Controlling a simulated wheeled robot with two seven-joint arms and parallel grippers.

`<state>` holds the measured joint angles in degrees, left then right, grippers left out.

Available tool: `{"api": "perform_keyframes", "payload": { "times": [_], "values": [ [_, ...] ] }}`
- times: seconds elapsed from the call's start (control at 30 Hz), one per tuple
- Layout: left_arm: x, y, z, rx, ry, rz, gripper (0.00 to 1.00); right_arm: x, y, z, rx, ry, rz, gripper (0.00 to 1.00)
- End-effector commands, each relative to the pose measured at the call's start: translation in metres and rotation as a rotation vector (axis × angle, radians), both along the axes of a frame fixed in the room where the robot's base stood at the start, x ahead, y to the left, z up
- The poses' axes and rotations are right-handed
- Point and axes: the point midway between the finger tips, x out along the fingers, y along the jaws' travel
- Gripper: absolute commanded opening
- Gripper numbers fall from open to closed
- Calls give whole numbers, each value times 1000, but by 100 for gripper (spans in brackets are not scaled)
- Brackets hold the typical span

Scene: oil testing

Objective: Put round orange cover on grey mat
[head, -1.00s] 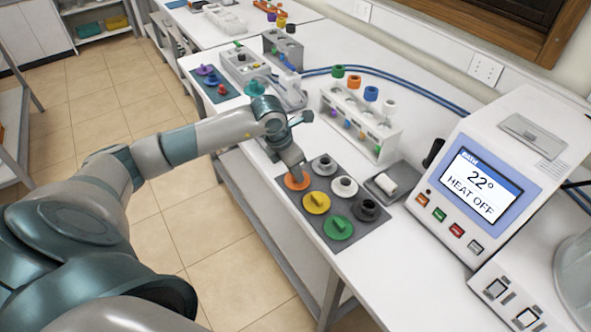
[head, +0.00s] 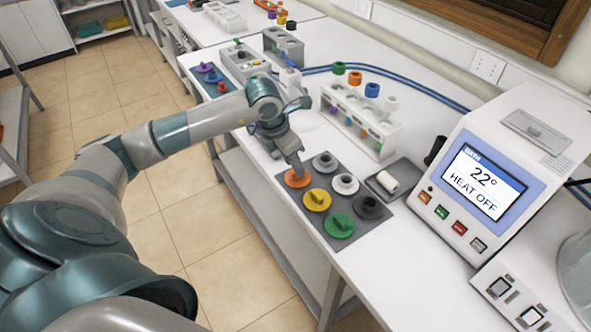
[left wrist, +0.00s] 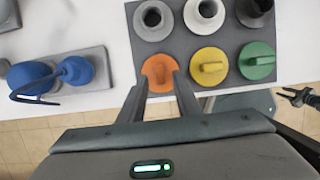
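The round orange cover (head: 297,178) lies on the grey mat (head: 341,204), at its left corner in the head view. In the left wrist view the orange cover (left wrist: 158,72) shows between the two fingertips, at the near left corner of the mat (left wrist: 231,38). My left gripper (head: 298,167) is right at the cover, pointing down. Its fingers (left wrist: 160,82) stand apart in the left wrist view, with a gap between them. Whether a finger still touches the cover is unclear. A dark pronged shape (left wrist: 297,97) at the right of the wrist view may be my right gripper.
On the mat are a yellow cover (head: 317,200), a green cover (head: 339,226) and several grey and white pieces. A heater unit (head: 480,185) stands to the right. A white rack (head: 360,125) with coloured caps is behind. The table's front edge is close to the mat.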

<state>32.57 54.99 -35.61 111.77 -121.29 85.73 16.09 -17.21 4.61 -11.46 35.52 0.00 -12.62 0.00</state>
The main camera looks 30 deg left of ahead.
Motion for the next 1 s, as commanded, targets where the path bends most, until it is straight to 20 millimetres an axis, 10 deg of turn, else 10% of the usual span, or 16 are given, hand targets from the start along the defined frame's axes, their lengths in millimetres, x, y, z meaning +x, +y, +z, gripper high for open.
{"api": "perform_keyframes", "payload": {
  "times": [0.5,1.0],
  "values": [
    [-22,9,77,0,-2,0,30,0,0,-36,0,0,0,31],
    [-24,10,85,0,0,0,30,0,0,-37,0,-1,0,31]
  ]
}}
